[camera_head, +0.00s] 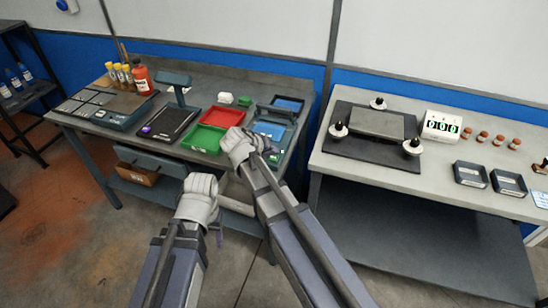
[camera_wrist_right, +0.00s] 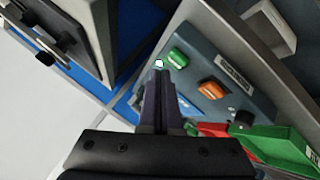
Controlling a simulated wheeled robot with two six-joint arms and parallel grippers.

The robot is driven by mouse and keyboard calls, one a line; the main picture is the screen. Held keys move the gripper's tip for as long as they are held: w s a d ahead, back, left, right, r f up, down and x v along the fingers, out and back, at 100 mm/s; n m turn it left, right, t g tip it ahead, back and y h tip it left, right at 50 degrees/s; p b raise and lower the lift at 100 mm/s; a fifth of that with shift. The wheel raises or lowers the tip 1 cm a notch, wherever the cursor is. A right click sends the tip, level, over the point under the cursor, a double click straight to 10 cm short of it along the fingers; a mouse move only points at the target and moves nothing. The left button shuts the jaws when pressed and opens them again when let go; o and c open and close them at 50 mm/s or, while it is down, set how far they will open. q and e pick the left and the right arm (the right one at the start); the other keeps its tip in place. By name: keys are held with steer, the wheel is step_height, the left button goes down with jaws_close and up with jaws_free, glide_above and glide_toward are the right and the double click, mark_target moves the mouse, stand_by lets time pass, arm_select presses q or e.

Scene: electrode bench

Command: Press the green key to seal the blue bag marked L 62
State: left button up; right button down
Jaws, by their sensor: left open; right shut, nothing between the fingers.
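The green key (camera_wrist_right: 176,57) sits on a grey-blue panel, above an orange key (camera_wrist_right: 211,90), in the right wrist view. My right gripper (camera_wrist_right: 159,72) is shut and empty, its fingertips just left of the green key; I cannot tell whether they touch it. In the head view this gripper (camera_head: 269,150) is at the panel's front, beside a green spot that looks like the key (camera_head: 275,159). A light-blue flat piece (camera_head: 269,130), possibly the bag, lies on the device behind it; its marking is unreadable. My left gripper (camera_head: 219,236) is open, low in front of the bench.
A red tray (camera_head: 222,117) and green tray (camera_head: 203,139) lie left of the device. A dark scale-like stand (camera_head: 170,122) and bottles (camera_head: 141,80) stand further left. A second bench (camera_head: 340,165) is right, across a gap.

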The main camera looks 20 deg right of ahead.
steer(key=shift+f+b, duration=0.45)
steer(key=shift+f+b, duration=0.4)
steer(key=shift+b, duration=0.05)
stand_by(0.6)
steer(key=shift+r, duration=0.15)
steer(key=shift+r+p, duration=0.75)
steer(key=shift+p, duration=0.2)
